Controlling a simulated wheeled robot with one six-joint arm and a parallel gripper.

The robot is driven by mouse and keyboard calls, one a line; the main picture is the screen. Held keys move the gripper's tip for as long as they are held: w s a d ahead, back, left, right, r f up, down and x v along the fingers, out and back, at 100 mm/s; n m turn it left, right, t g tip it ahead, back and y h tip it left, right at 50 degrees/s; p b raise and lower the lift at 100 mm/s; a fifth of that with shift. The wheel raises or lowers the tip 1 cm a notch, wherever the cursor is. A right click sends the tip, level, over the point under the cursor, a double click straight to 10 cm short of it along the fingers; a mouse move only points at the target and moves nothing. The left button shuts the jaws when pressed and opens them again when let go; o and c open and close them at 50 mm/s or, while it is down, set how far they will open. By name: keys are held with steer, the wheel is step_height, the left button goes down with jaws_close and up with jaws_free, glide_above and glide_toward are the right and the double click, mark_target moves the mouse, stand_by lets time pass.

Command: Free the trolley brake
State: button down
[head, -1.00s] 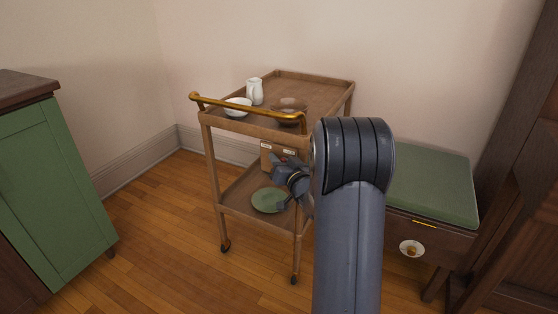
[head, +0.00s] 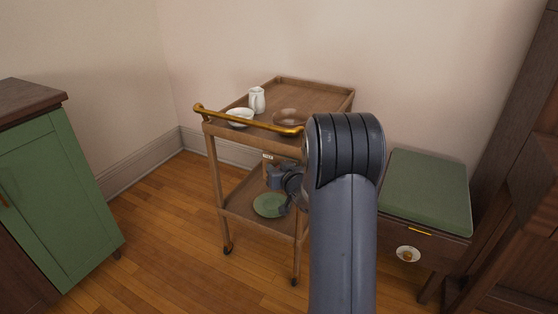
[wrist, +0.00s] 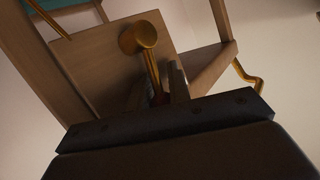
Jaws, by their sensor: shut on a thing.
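The wooden trolley (head: 212,165) stands near the wall corner, with a brass push handle (head: 245,120) along its top. A small pale label (head: 267,156) shows under the top tray; the panel around it is mostly hidden by my gripper. In the wrist view a brass lever with a round knob (wrist: 145,36) stands in front of a wooden panel (wrist: 110,60). My gripper (wrist: 162,85) is shut on the lever's stem, below the knob. In the head view my gripper (head: 275,177) is beneath the top tray, partly hidden by my arm.
A white jug (head: 257,99), a white bowl (head: 239,117) and a brownish bowl (head: 289,117) are on the top tray. A green plate (head: 268,205) lies on the lower shelf. A green cabinet (head: 60,205) stands left, a green-cushioned seat (head: 428,190) right. Floor between cabinet and trolley is clear.

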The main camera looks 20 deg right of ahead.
steer(key=shift+w+a+f+n+g+h+p, duration=0.3)
steer(key=shift+w+n+g+h+p, duration=0.2)
steer(key=shift+g, duration=0.55)
steer(key=shift+w+a+f+n+g+h+p, duration=0.2)
steer(key=shift+w+a+n+g+h+p, duration=0.2)
steer(key=shift+n+g, duration=0.45)
steer(key=shift+w+a+f+n+g+h+p, duration=0.3)
steer(key=shift+g+h+p, duration=0.2)
steer(key=shift+g, duration=0.7)
steer(key=c, duration=1.5)
jaws_free()
steer(key=shift+r, duration=0.1)
